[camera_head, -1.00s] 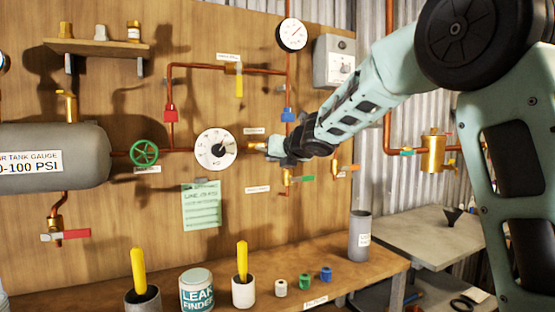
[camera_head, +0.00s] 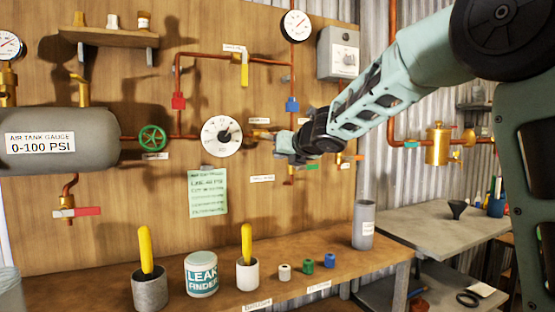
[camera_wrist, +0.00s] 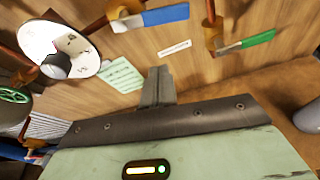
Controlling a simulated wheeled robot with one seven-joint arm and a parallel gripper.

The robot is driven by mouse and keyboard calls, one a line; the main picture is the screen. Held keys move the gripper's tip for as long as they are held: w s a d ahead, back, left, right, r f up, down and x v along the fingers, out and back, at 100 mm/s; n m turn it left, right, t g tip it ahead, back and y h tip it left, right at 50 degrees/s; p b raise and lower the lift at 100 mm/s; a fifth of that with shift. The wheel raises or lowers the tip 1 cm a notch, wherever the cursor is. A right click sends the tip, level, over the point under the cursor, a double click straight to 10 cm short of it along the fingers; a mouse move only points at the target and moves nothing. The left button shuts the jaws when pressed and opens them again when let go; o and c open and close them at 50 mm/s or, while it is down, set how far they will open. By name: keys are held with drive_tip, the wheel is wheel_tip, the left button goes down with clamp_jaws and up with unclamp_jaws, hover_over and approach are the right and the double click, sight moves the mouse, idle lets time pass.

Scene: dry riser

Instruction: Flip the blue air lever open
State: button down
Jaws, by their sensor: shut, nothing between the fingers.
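The blue lever handle (camera_wrist: 165,15) shows at the top of the wrist view. It lies nearly sideways in that picture, with its bare metal end on the left by a brass valve body (camera_wrist: 125,8). In the head view my arm hides the blue handle; brass fittings (camera_head: 262,134) show just left of my gripper. My gripper (camera_wrist: 157,85) is shut and empty, its fingers together below the lever in the wrist picture, with wood panel visible between. In the head view my gripper (camera_head: 281,143) is right of the white dial (camera_head: 221,136), in front of the panel.
A green-handled lever (camera_wrist: 258,38) is right of the blue one. A blue fitting (camera_head: 292,104) sits on the pipe above my gripper. A yellow lever (camera_head: 244,75) hangs higher up. The bench (camera_head: 230,287) below holds cups, a can and small coloured parts.

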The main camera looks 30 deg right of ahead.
drive_tip(key=v, duration=0.5)
drive_tip(key=shift+s+r, duration=0.1)
drive_tip(key=shift+s, duration=0.3)
drive_tip(key=shift+p, duration=0.3)
